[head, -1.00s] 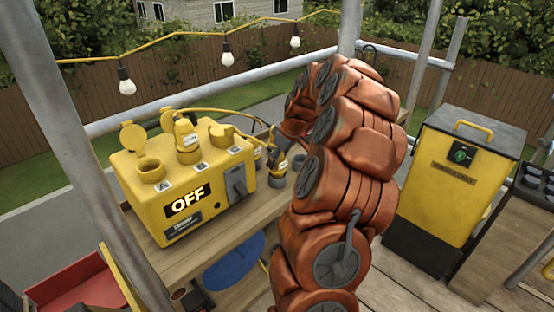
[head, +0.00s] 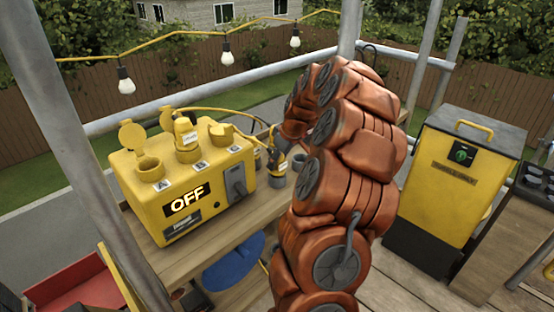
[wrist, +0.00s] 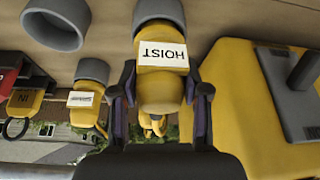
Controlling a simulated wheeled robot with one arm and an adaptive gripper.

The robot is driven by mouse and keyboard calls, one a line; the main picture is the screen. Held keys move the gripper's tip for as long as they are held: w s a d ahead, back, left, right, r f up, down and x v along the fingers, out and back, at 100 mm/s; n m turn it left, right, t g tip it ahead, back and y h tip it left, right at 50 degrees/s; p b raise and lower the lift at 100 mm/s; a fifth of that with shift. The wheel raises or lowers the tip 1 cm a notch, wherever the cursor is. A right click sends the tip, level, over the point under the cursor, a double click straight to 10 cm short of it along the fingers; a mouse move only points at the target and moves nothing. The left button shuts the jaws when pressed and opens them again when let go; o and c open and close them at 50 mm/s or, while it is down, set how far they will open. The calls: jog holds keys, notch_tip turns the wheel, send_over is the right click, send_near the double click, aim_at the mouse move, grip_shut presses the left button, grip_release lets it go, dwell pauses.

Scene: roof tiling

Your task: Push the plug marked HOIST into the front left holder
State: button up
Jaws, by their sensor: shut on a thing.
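The yellow plug marked HOIST (wrist: 165,85) is between the fingers of my gripper (wrist: 160,95), which is shut on it. Its label reads upside down in the wrist view. Its far end meets a grey ring holder (wrist: 165,12) on the wooden shelf; I cannot tell how deep it sits. The grey ring also shows below my gripper in the head view (head: 278,181). An empty grey ring (wrist: 52,30) stands to the left in the wrist view. Another yellow plug (wrist: 85,103) with a white label stands in a grey ring there.
A yellow power box (head: 180,195) showing OFF stands left of my gripper, with sockets marked A and B and a yellow plug (head: 186,135) in one. Its grey switch lever (wrist: 295,90) is close in the wrist view. A yellow cabinet (head: 455,185) stands right.

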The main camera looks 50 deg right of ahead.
jog(key=shift+f, duration=0.3)
jog(key=o, duration=1)
jog(key=shift+r, duration=0.1)
jog(key=v, duration=1)
jog(key=shift+s+r, duration=0.2)
jog(key=shift+r, duration=0.15)
dwell(0.5)
